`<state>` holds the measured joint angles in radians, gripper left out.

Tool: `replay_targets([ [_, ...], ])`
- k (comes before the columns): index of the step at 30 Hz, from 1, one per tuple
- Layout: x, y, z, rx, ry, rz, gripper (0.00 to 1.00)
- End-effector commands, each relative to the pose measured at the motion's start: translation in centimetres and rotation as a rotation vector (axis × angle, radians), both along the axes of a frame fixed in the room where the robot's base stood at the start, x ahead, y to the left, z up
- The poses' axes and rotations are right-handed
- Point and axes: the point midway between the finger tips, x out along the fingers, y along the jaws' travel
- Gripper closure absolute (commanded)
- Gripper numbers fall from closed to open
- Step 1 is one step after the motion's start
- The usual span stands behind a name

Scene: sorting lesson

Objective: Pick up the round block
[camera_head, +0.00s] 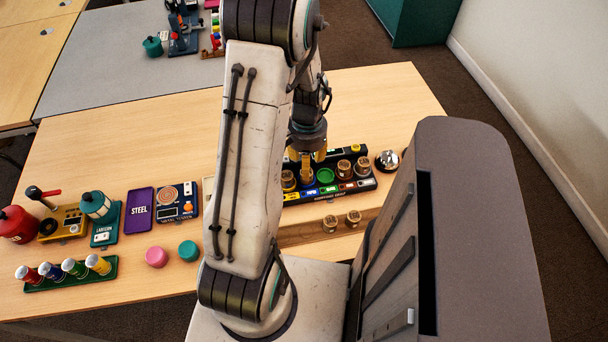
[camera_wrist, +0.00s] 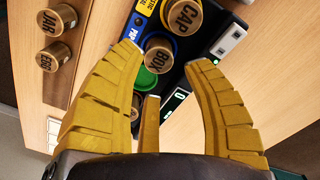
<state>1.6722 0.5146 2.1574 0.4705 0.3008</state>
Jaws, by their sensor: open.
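Several round wooden blocks show; I cannot tell which one the task names. In the wrist view, one marked CAP (camera_wrist: 182,17) and one marked BOX (camera_wrist: 158,55) stand on a dark sorting tray (camera_head: 333,193). Two more, marked JAR (camera_wrist: 58,20) and another hard to read (camera_wrist: 50,52), stand apart; this pair also shows in front of the tray in the head view (camera_head: 353,217). A pink round piece (camera_head: 156,257) and a teal one (camera_head: 188,251) lie on the table. My gripper (camera_wrist: 165,62) is open and empty, pointing at the tray, its yellow fingers spread around BOX's place in view.
My arm hides part of the table's middle. To the left stand a purple STEEL box (camera_head: 139,210), a metal tester (camera_head: 177,202), a teal lantern (camera_head: 98,206) and a green rack of tubes (camera_head: 70,275). A silver bell-like object (camera_head: 387,160) sits right of the tray.

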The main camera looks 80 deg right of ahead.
Motion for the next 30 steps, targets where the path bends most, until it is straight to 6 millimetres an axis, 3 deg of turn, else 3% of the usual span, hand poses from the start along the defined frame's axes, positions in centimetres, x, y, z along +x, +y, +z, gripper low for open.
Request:
replay_targets([
  [12, -0.1, 0.0, -4.4, 0.002, 0.000, 0.001, 0.55],
  [24, -0.1, 0.0, -4.9, -0.001, 0.000, 0.002, 0.54],
  [30, -0.1, 0.0, -4.9, -0.001, 0.000, 0.002, 0.72],
])
